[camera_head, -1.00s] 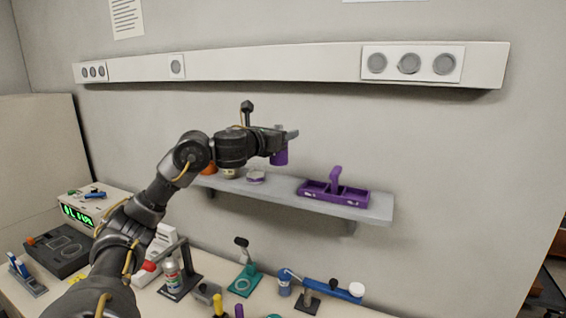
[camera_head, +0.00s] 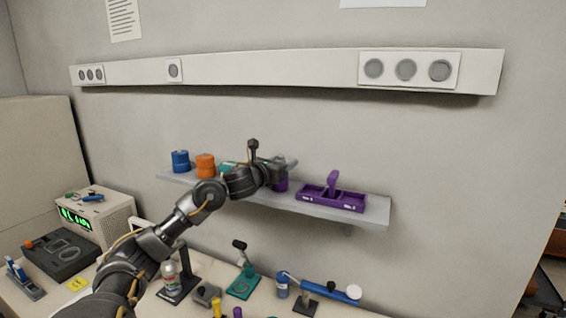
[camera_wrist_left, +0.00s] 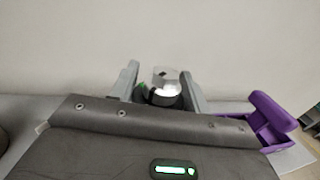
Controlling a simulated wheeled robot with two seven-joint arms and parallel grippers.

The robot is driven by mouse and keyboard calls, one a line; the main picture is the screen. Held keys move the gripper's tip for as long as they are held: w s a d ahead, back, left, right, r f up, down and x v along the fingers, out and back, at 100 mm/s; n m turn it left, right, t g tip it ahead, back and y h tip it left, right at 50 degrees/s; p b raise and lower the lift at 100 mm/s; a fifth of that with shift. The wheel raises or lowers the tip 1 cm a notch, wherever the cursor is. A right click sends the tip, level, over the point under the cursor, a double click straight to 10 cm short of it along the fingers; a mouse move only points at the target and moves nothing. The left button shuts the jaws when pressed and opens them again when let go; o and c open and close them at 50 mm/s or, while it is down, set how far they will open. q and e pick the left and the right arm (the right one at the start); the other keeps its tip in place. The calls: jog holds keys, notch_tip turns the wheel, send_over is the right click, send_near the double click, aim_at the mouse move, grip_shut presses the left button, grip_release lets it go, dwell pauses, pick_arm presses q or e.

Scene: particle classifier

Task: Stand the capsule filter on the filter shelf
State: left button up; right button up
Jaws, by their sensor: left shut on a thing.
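The filter looks upright. Its lower end is at or just above the filter shelf (camera_head: 376,210), left of the purple caddy; I cannot tell whether it touches. My wrist hides part of the shelf behind it. My right gripper is not in view.
On the shelf stand a blue capsule (camera_head: 180,161), an orange capsule (camera_head: 205,166) and a purple caddy (camera_head: 350,202) with an upright handle. A teal item (camera_head: 228,166) is partly hidden by my arm. The bench below holds a teal stand (camera_head: 243,284) and other tools.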

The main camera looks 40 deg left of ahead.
pick_arm(q)
jog(key=shift+r, duration=0.15)
jog(key=shift+d, duration=0.1)
jog(key=o, duration=1.4)
jog(key=shift+f, duration=0.2)
jog(key=shift+r, duration=0.1)
jog(key=shift+s, duration=0.15)
jog(key=s+b, duration=0.3)
jog(key=s, duration=0.1)
jog(key=s+d+b, duration=0.1)
jog(key=s+b, duration=0.2)
jog(key=s, duration=0.1)
jog(key=s+b, duration=0.3)
jog(key=s, duration=0.1)
jog(key=shift+d, duration=0.15)
